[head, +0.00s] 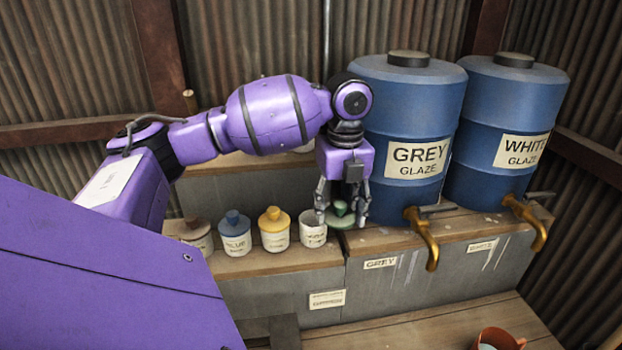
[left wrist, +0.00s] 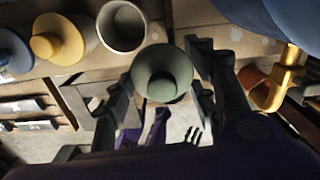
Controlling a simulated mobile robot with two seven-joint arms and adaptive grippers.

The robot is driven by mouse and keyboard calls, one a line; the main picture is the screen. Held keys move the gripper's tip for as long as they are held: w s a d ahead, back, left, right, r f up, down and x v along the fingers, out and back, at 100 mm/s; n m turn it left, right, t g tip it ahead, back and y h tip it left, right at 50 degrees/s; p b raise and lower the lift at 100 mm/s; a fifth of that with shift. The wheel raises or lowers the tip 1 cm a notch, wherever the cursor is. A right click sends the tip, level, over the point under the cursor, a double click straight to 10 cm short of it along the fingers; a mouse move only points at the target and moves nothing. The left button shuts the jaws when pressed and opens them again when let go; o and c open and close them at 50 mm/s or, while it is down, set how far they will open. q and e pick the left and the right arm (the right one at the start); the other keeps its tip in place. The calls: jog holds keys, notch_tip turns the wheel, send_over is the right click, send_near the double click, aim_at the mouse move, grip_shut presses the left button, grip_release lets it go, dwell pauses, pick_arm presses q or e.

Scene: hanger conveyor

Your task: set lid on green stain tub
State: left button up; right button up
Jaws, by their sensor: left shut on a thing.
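My left gripper (head: 342,207) points down and is shut on a green lid (head: 341,216) with a round knob. In the left wrist view the lid (left wrist: 162,73) sits between the fingers. The lid is just right of an open pale tub (head: 313,230), near the edge of the higher ledge. The tub stands upright and its label is too small to read. In the left wrist view the open tub (left wrist: 122,27) shows its empty-looking inside, with the lid beside it, not over it.
A yellow-lidded tub (head: 274,230), a blue-lidded tub (head: 235,234) and a brown-lidded tub (head: 196,236) stand left of the open tub. Blue grey-glaze (head: 403,110) and white-glaze (head: 507,120) barrels with brass taps stand close on the right. An orange bucket (head: 499,339) is below.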

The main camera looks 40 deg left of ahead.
pick_arm(q)
jog(key=a+r+m, duration=0.4)
jog(key=a+m, duration=0.3)
jog(key=m, duration=0.3)
jog(key=shift+a+f+b, duration=0.1)
jog(key=shift+f+b, duration=0.25)
jog(key=shift+f, duration=2.5)
jog(key=shift+f, duration=1)
jog(key=o, duration=0.7)
jog(key=o, duration=0.5)
jog(key=shift+o, duration=0.2)
